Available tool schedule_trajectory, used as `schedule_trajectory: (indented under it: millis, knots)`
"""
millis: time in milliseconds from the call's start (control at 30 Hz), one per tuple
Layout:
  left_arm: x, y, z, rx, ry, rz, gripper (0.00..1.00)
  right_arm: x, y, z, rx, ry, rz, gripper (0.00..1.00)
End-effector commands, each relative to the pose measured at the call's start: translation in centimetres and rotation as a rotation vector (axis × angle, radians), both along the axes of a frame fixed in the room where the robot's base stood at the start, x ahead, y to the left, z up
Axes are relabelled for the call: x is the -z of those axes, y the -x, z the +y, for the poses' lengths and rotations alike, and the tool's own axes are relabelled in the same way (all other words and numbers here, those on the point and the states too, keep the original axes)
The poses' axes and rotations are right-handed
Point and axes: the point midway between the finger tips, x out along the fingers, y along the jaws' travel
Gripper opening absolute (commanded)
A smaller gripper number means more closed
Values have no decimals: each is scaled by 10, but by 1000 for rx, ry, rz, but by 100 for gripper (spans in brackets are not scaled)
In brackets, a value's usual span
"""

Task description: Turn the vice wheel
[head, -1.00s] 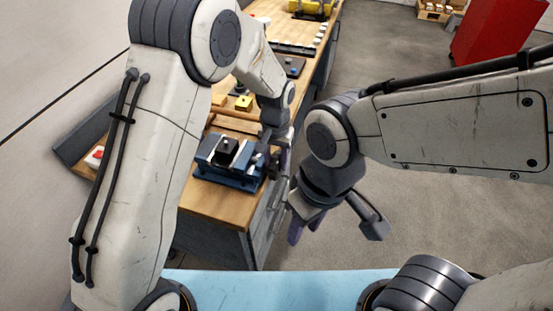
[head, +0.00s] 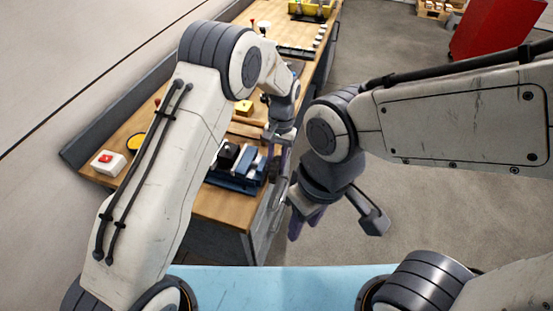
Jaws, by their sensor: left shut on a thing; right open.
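The blue vice (head: 230,181) sits at the near end of the wooden bench, with a dark block (head: 228,155) between its jaws. My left gripper (head: 277,163) reaches down at the vice's right end, over the bench's edge. It is shut on the vice wheel there, which its fingers and their dark shadows mostly hide. My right gripper (head: 338,217) hangs open and empty over the floor, to the right of the bench and apart from the vice.
A white box with a red button (head: 108,163) stands on the bench (head: 220,208) at left. A red cabinet (head: 497,28) stands on the floor at far right. My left arm crosses over the bench.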

Motion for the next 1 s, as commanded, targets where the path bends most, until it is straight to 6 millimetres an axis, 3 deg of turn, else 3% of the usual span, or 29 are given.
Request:
schedule_trajectory:
  millis: [133,500,1000]
  knots:
    - [1,-4,-1,-1,-33,103,0,-7,0,0,0,0,0,42]
    - [4,-6,-2,-1,-90,278,0,4,0,0,0,0,0,42]
    - [2,-7,-2,-1,-106,329,0,7,0,0,0,0,0,42]
